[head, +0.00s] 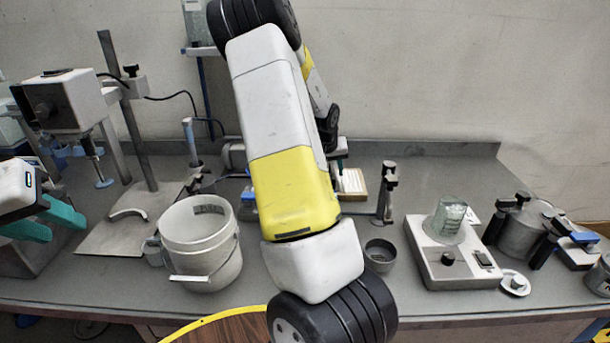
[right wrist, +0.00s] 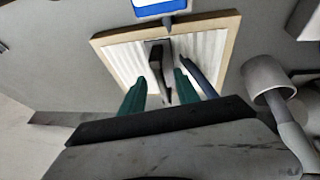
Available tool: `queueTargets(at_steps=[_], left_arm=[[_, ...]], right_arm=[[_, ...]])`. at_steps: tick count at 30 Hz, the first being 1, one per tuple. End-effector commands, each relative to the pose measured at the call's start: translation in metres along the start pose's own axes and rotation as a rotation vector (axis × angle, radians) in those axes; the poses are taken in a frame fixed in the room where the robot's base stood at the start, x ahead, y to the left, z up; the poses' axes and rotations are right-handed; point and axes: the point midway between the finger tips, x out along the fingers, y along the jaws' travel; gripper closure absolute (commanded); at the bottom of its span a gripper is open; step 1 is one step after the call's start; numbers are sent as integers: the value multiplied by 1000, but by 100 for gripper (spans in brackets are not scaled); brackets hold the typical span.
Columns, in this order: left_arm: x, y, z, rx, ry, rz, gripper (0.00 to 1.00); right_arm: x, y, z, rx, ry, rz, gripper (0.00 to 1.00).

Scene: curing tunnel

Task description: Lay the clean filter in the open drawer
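The clean filter, a white pleated panel in a tan frame (right wrist: 125,60), lies flat on the grey bench in the right wrist view. A dark upright grip stands at its middle. My right gripper (right wrist: 160,92) is open, its teal fingers on either side of the grip with gaps showing. In the head view my right arm hides most of this gripper; part of the filter (head: 353,182) shows beside the arm. My left gripper (head: 45,222) is open and empty at the far left. I cannot make out the open drawer in either view.
A white bucket (head: 202,250) stands left of my right arm, a stand with a pole (head: 125,130) further left. A small dark cup (head: 380,254), a clamp post (head: 386,195) and a white device with a glass beaker (head: 451,222) stand to the right.

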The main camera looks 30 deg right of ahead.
Motion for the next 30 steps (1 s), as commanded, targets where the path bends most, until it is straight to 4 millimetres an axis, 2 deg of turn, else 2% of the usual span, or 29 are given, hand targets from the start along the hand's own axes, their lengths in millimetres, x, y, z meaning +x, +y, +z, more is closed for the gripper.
queueTargets(at_steps=[8, 14, 30], left_arm=[[0, 0, 0, 0, 0, 0, 64], [0, 0, 0, 0, 0, 0, 64], [0, 0, 0, 0, 0, 0, 64]], right_arm=[[4, -1, 0, -1, -1, -1, 62], [4, -1, 0, 0, -1, -1, 99], [4, -1, 0, 0, -1, -1, 100]])
